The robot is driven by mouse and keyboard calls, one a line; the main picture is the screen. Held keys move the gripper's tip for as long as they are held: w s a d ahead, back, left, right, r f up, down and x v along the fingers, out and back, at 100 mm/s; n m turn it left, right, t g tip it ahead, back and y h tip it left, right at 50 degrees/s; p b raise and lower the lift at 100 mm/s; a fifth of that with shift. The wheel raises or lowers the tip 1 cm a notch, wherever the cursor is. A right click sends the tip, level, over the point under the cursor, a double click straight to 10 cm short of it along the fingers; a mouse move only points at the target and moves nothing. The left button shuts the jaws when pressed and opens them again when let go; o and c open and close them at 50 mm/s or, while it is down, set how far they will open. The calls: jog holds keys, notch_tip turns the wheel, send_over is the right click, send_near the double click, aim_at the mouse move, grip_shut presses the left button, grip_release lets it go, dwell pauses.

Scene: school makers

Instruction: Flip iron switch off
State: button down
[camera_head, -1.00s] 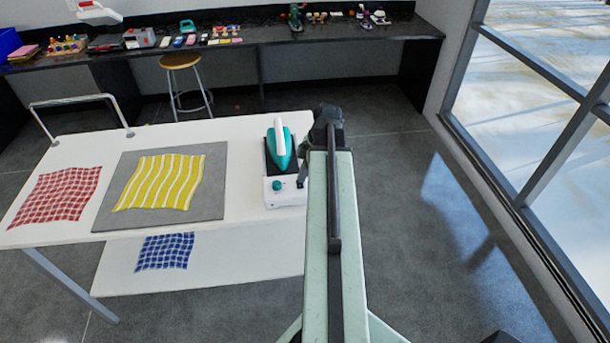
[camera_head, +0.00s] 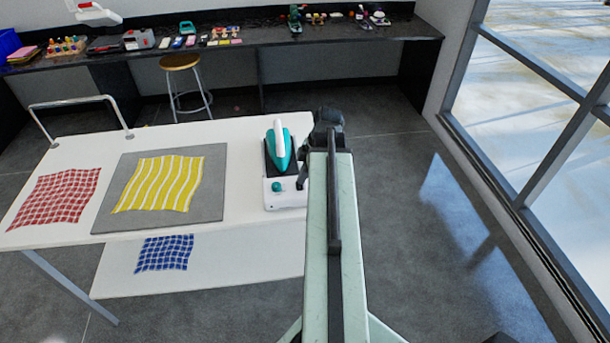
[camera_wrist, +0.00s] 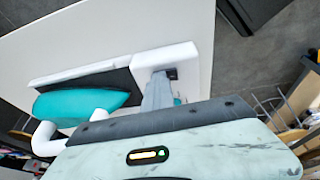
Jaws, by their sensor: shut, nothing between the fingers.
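A teal iron with a white handle (camera_head: 279,148) rests on its station, which has a dark plate and a white front block (camera_head: 283,198) with a teal knob (camera_head: 276,187). The iron also shows in the wrist view (camera_wrist: 75,104), left of the white block (camera_wrist: 166,60). My gripper (camera_head: 303,178) is at the right side of the station, mostly hidden by my arm. In the wrist view my gripper (camera_wrist: 158,88) is shut and empty, its tip over the white block beside a small dark piece (camera_wrist: 172,74). Contact and the switch position cannot be told. The knob is mostly hidden there.
The white table (camera_head: 240,150) carries a grey mat (camera_head: 215,205) with a yellow striped cloth (camera_head: 160,184), and a red checked cloth (camera_head: 55,198). A blue checked cloth (camera_head: 165,253) lies on a lower shelf. The floor right of the table is clear.

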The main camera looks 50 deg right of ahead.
jog(key=shift+s+a+f, duration=0.35)
jog(key=shift+s+a, duration=0.1)
jog(key=shift+s, duration=0.1)
jog(key=shift+w+d+r+p, duration=0.1)
jog(key=shift+w+r+p, duration=0.15)
jog(key=shift+r+p, duration=0.4)
jog(key=r+p, duration=0.5)
jog(key=shift+w+d, duration=0.2)
jog(key=shift+d, duration=0.1)
jog(key=w+d+p+v, duration=0.1)
jog(key=p+v, duration=0.7)
jog(key=shift+d+r, duration=0.2)
jog(key=shift+r, duration=0.05)
